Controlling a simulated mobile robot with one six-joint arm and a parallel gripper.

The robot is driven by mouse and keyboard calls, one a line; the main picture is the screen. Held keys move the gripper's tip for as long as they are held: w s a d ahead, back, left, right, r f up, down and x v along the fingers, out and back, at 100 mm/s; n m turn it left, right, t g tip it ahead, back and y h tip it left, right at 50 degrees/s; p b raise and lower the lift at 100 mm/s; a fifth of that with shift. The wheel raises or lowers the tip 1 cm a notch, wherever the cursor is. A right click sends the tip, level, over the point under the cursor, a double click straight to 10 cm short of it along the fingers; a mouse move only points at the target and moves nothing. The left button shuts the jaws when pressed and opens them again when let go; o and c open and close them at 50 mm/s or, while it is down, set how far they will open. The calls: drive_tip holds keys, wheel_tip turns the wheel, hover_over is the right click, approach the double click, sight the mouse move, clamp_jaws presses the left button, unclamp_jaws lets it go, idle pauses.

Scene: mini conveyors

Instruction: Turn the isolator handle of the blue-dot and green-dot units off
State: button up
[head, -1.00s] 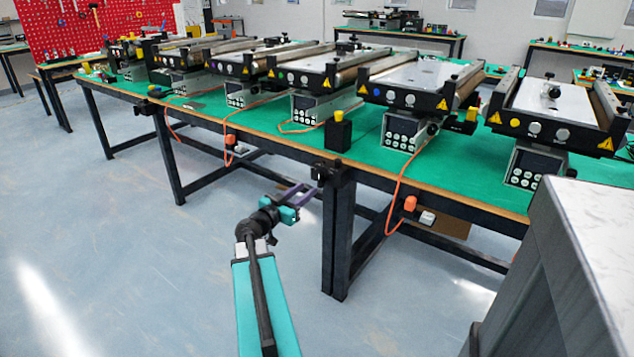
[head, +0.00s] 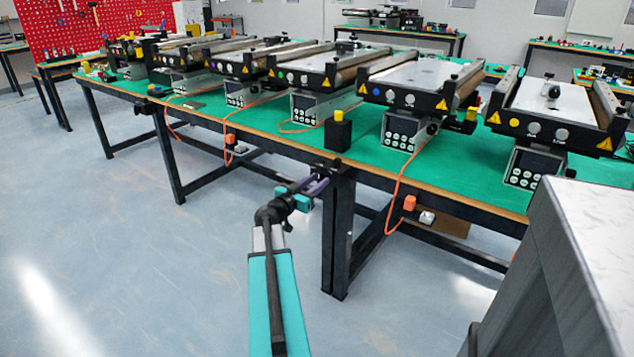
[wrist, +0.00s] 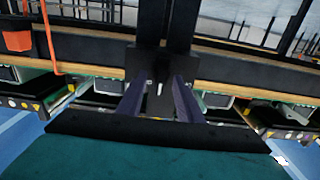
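The blue-dot unit (head: 412,82) is a conveyor with a blue dot at the left of its front face, on the green bench. My gripper (head: 314,187) is in front of the bench edge, below tabletop height, near a dark bench leg. In the wrist view my gripper (wrist: 160,98) shows two purple fingers apart, nothing between them held.
The bench front edge (head: 270,139) and a dark leg (head: 337,240) are close to my gripper. A black box with a yellow top (head: 338,132) stands at the edge. Orange cables hang to sockets (head: 409,203). A grey cabinet (head: 560,270) stands right. Floor at left is clear.

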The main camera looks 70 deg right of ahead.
clamp_jaws()
drive_tip(key=shift+s+d, duration=0.15)
drive_tip(key=shift+d, duration=0.1)
drive_tip(key=shift+a+f, duration=0.15)
drive_tip(key=shift+a, duration=0.1)
